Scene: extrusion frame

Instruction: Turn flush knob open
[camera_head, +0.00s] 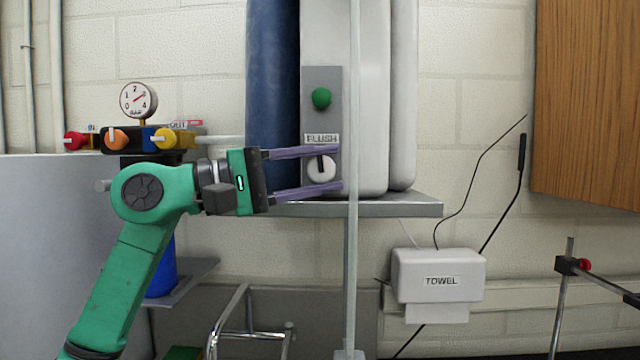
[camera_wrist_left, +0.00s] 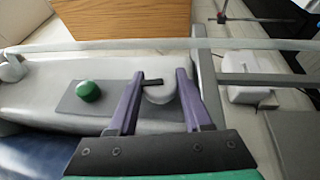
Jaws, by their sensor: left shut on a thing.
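The flush knob (camera_head: 321,170) is a round white knob with a dark pointer, low on a grey panel (camera_head: 334,80) under the FLUSH label (camera_head: 321,139). Its pointer points up toward the label in the head view. My right gripper is not in view.
The green button (camera_head: 321,98) sits above the label. A thin vertical post (camera_head: 353,270) stands just right of the knob. A grey shelf (camera_head: 400,207) runs below the panel. A valve manifold with a gauge (camera_head: 138,100) is at left, a towel box (camera_head: 438,275) lower right.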

